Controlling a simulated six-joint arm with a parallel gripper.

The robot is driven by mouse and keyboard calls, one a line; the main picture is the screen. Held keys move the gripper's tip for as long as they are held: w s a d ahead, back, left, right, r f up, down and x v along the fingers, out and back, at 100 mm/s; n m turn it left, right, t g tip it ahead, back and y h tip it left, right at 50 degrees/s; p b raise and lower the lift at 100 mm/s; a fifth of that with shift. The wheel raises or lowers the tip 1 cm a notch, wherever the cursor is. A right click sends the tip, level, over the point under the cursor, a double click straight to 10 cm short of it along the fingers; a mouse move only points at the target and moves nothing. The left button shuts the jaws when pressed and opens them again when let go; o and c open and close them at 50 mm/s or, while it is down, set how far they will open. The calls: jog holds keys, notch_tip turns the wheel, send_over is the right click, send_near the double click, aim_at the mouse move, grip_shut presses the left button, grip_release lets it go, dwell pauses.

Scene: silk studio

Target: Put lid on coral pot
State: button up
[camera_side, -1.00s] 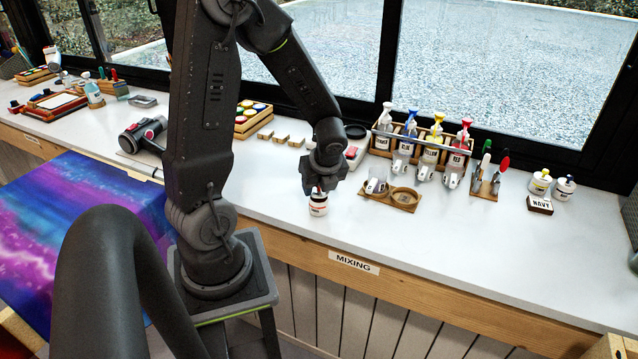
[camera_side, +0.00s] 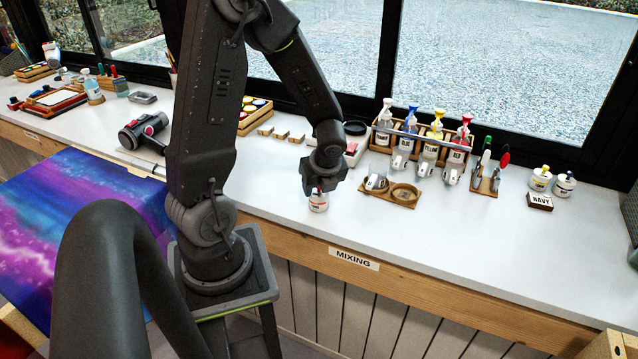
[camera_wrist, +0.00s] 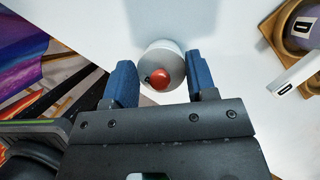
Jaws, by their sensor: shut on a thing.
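The coral pot (camera_side: 318,204) is a small white jar with a label, upright near the front edge of the bench, directly below my gripper (camera_side: 321,188) in the side view. In the wrist view, my gripper (camera_wrist: 160,62) has its blue fingers on both sides of a round pale lid (camera_wrist: 150,53) with a coral-red knob (camera_wrist: 162,79), and is shut on it. The lid hides the jar from above. In the side view my gripper covers the lid, so I cannot tell whether it sits flush on the jar.
A wooden holder (camera_side: 385,199) with a round recess stands right of the pot. Behind it is a rack of coloured bottles (camera_side: 430,150). Two small lidded pots (camera_side: 552,182) stand by a NAVY block (camera_side: 540,202) at far right. The bench front right of the pot is clear.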

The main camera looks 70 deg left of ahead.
jog(key=o, duration=1)
jog(key=shift+r, duration=0.1)
jog(key=v, duration=1.3)
jog(key=shift+w+d+r, duration=0.1)
jog(key=shift+r, duration=0.2)
jog(key=s+d+r+n+t+h, duration=0.1)
jog(key=d+r+n+t, duration=0.1)
jog(key=d+n, duration=0.3)
jog(key=s+d+r+n+t+h, duration=0.1)
jog(key=s+d+r+n+h, duration=0.1)
jog(key=d+n, duration=0.3)
jog(key=s+d+r+n+t+h, duration=0.1)
jog(key=s+d+r+n+t, duration=0.1)
jog(key=d+n, duration=0.3)
jog(key=shift+s+r+n+t+h, duration=0.15)
jog(key=shift+r+n, duration=0.2)
jog(key=shift+n, duration=0.35)
jog(key=shift+s+r+n+t+h, duration=0.15)
jog(key=shift+r+n, duration=0.2)
jog(key=shift+n, duration=0.35)
